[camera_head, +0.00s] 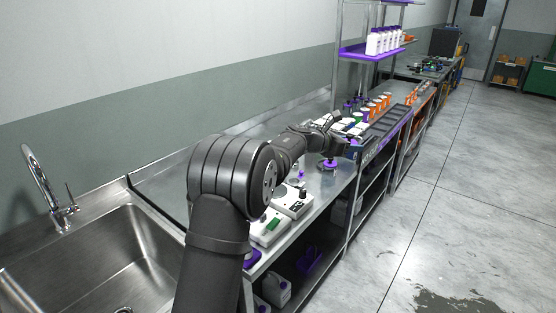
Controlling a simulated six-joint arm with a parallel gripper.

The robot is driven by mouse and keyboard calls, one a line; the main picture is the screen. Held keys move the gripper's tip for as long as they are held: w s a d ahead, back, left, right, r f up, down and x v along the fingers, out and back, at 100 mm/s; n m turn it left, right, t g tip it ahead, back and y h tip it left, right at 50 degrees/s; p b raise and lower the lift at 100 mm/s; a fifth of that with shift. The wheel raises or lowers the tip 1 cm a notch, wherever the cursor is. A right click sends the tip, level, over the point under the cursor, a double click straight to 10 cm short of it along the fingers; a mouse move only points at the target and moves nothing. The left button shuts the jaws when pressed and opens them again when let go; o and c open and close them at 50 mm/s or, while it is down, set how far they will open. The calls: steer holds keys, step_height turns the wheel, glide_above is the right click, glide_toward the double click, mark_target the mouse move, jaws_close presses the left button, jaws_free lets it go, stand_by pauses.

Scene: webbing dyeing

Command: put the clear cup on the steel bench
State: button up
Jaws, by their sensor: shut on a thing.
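My gripper (352,147) is at the far end of my arm, over the front part of the steel bench (228,132). It is small in the view and partly merged with the dark things behind it. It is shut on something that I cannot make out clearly. I cannot pick out the clear cup with certainty. A purple-based item (328,164) shows just below and left of the gripper, on or close above the bench top; I cannot tell whether they touch.
A steel sink with a tap (58,190) is at the left. White devices (293,203) stand on the near bench beside my arm. Orange and white cups (378,103) and a dark tray (388,124) stand farther back. A purple shelf (372,51) holds white bottles. The floor at right is open.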

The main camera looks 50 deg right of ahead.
mark_target(338, 162)
steer(key=f, duration=0.4)
steer(key=w+f, duration=0.1)
steer(key=f, duration=0.2)
steer(key=shift+d+f, duration=0.1)
steer(key=shift+w+d+f, duration=0.35)
steer(key=shift+w+f, duration=1.4)
steer(key=shift+w+d+f, duration=0.3)
steer(key=shift+w+f, duration=1.45)
steer(key=shift+f, duration=0.05)
steer(key=shift+w+d+f, duration=0.35)
steer(key=shift+w+f, duration=1.4)
